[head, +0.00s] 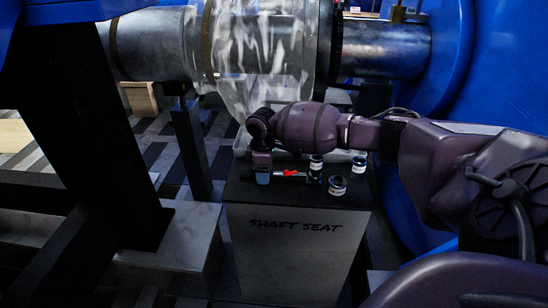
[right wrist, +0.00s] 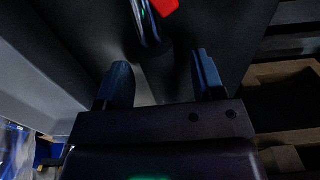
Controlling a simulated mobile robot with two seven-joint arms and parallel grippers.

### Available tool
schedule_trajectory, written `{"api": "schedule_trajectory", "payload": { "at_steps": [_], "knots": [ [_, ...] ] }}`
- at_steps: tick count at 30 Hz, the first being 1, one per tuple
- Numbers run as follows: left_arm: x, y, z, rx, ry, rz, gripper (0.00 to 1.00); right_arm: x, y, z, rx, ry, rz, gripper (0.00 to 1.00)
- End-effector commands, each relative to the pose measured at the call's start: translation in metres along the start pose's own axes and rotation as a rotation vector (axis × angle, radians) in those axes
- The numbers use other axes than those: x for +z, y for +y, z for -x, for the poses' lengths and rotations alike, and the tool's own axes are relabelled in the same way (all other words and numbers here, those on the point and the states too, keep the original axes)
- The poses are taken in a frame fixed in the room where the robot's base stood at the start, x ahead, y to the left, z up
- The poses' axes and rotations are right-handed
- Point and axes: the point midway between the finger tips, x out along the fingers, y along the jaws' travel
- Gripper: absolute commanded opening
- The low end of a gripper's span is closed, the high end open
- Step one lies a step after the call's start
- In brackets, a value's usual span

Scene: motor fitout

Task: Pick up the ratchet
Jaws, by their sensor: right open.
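The ratchet (head: 282,174) appears to be the slim metal tool with a bright red part, lying on the dark top of the box marked "SHAFT SEAT" (head: 296,250). In the right wrist view a shiny metal bar (right wrist: 148,28), with a red piece beside it at the top edge, shows ahead of the fingers. My right gripper (head: 262,176) is at the left end of the tool, pointing down. My left gripper is not in view.
Several small dark jars with pale labels, one in front (head: 338,186), stand right of the tool on the box top. A large metal shaft (head: 385,48) with a glossy translucent cover crosses behind. Blue machinery (head: 500,70) rises at the right. Dark posts stand at the left.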

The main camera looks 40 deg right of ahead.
Motion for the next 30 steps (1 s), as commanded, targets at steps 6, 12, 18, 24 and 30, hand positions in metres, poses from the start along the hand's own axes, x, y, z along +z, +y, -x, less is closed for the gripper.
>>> {"api": "schedule_trajectory", "payload": {
  "at_steps": [6,12,18,24,30],
  "knots": [
    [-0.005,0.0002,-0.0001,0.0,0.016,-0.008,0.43,-0.0004,0.0007,-0.0066,0.003,0.002,0.0,0.62],
    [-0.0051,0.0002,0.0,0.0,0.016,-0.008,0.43,-0.0005,0.0007,-0.0059,0.003,0.002,0.0,0.45],
    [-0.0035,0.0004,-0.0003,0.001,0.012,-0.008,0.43,-0.0005,0.0006,-0.0061,0.003,0.002,0.0,0.15],
    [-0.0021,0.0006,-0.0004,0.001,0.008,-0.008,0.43,-0.0008,0.0012,-0.0049,0.004,0.003,0.0,0.0],
    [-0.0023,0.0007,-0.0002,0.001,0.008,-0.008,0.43,-0.0008,0.0012,-0.0042,0.004,0.003,0.0,0.0]
  ]
}}
